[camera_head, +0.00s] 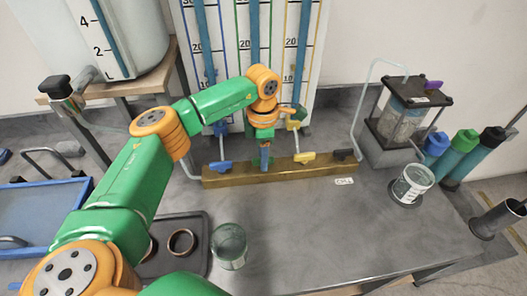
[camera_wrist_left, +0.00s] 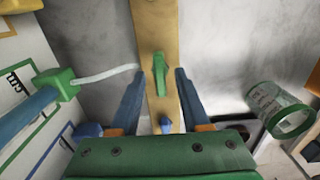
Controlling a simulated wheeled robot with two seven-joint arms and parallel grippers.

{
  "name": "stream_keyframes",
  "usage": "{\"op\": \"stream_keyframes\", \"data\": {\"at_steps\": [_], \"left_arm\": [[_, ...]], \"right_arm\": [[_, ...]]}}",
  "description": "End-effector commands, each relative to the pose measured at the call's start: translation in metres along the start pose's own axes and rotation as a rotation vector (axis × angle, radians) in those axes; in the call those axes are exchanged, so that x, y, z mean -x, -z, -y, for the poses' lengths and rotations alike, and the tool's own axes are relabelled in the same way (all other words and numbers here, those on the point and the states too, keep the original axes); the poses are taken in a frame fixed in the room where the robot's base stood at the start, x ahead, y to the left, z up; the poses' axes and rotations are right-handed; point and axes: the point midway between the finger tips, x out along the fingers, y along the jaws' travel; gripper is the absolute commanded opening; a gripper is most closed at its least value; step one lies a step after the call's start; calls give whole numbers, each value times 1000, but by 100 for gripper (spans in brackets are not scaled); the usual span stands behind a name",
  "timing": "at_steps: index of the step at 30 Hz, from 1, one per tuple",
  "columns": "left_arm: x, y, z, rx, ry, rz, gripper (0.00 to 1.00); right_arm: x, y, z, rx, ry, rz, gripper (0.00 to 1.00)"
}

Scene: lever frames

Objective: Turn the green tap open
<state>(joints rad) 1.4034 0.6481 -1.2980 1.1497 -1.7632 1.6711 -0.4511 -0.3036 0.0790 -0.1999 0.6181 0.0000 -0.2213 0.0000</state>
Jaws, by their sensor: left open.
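The green tap (camera_wrist_left: 159,73) sits on a brown bar (camera_wrist_left: 154,25) in the left wrist view. Its lever lies roughly along the bar. My left gripper (camera_wrist_left: 160,72) is open, with one blue finger on each side of the green tap; I cannot tell whether either touches it. In the head view my left gripper (camera_head: 265,158) points down over the middle of the bar (camera_head: 235,178) and largely hides the green tap. A blue tap (camera_head: 221,166) is on the bar to its left, a yellow tap (camera_head: 304,158) to its right. My right gripper is out of view.
A black tap (camera_head: 344,154) is at the bar's right end. Graduated tubes on a board (camera_head: 231,45) stand behind. A glass beaker (camera_head: 229,245) and dark tray (camera_head: 200,258) are in front. A jar (camera_head: 411,184) stands right.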

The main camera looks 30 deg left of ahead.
Motion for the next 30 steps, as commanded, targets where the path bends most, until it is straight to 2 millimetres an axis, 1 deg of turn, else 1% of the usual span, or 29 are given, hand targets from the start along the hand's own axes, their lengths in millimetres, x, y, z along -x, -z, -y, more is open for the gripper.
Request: {"op": "stream_keyframes", "data": {"at_steps": [4, 5, 6, 8, 9, 17, 22, 26, 30], "left_arm": [[0, 0, 0, 0, 0, 0, 46], [0, 0, 0, 0, 0, 0, 38], [0, 0, 0, 0, 0, 0, 27], [0, 0, 0, 0, 0, 0, 11], [0, 0, 0, 0, 0, 0, 0], [0, 0, 0, 3, 0, -1, 0], [0, 0, 0, 38, 0, -1, 0], [0, 0, 0, 104, 1, -1, 0], [0, 0, 0, 212, 0, -1, 0]], "right_arm": [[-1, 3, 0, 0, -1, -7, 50], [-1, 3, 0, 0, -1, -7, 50], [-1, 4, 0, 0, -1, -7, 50], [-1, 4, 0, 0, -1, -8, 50], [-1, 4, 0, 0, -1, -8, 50], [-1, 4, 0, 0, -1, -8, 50], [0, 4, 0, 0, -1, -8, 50], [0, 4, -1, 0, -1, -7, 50], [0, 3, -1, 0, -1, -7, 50]]}}
